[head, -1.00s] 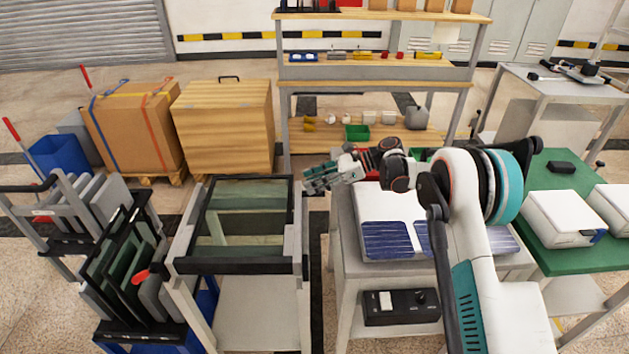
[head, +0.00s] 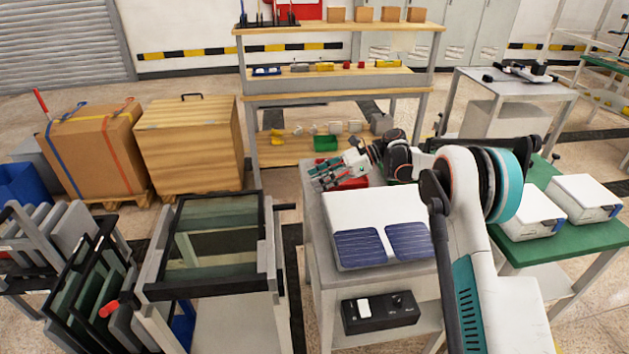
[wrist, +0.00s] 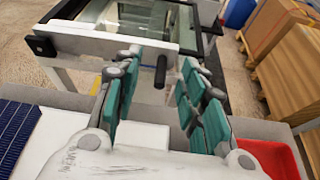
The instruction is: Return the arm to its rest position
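My gripper (head: 325,176) is in front of my arm, above the far left part of a grey bench (head: 322,262). In the wrist view, the two teal-padded fingers of my gripper (wrist: 158,92) stand apart with nothing between them. On the bench is a white block (head: 372,208) with two dark blue solar cells (head: 357,245) on its front. A red tray (head: 352,183) lies behind the block, partly hidden under my gripper; it also shows at the lower right of the wrist view (wrist: 274,158).
A glass-topped frame stand (head: 205,291) stands left of the bench. A green table (head: 570,235) with white boxes (head: 583,198) is at the right. A wooden shelf (head: 345,88) stands behind, with a crate (head: 190,145) left of it. A black control box (head: 380,312) sits below the bench top.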

